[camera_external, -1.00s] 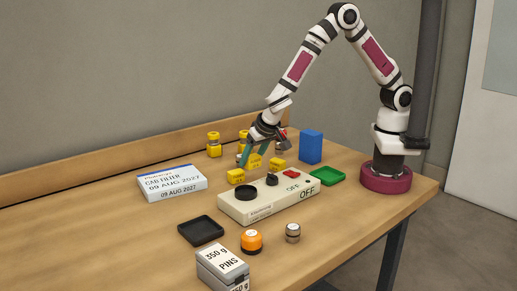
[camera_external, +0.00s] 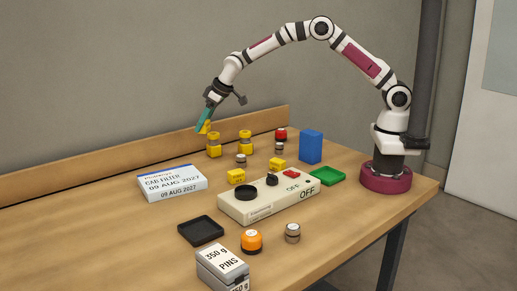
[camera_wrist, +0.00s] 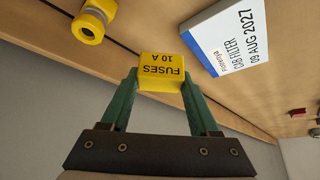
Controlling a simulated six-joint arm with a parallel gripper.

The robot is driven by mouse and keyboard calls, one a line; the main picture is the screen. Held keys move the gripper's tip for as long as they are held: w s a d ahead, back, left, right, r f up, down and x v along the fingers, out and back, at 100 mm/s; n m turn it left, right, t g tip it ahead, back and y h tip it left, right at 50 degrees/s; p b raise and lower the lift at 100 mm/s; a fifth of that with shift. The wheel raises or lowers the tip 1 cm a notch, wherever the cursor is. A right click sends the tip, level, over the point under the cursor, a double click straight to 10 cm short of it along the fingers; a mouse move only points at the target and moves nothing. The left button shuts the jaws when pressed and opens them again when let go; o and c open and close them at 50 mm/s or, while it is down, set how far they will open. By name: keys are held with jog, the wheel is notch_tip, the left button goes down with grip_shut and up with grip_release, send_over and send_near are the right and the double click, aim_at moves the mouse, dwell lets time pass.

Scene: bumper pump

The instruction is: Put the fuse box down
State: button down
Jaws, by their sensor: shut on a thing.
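The fuse box, a small yellow box marked "FUSES 10 A" (camera_wrist: 162,72), is between the two green fingers of my gripper (camera_wrist: 160,85) in the wrist view. In the external view my gripper (camera_external: 204,124) holds the yellow box (camera_external: 206,128) in the air above the back of the bench, near the wooden back ledge. The fingers are shut on it. Two other small yellow boxes stand on the bench, one left (camera_external: 236,176) and one right (camera_external: 277,164), behind the cream switch panel (camera_external: 268,198).
The white filter carton (camera_external: 172,183) lies to the left. A blue block (camera_external: 311,147), green tray (camera_external: 327,176), black tray (camera_external: 200,231) and pins box (camera_external: 222,266) stand elsewhere. The left bench is clear.

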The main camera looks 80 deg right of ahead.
jog(key=w+n, duration=0.1)
jog(key=w, duration=0.1)
send_over(170, 170)
jog(key=s, duration=0.2)
jog(key=shift+y, duration=0.4)
notch_tip(170, 170, down, 6)
notch_tip(170, 170, down, 4)
jog(key=shift+a+f, duration=0.1)
jog(key=shift+c, duration=0.6)
grip_release()
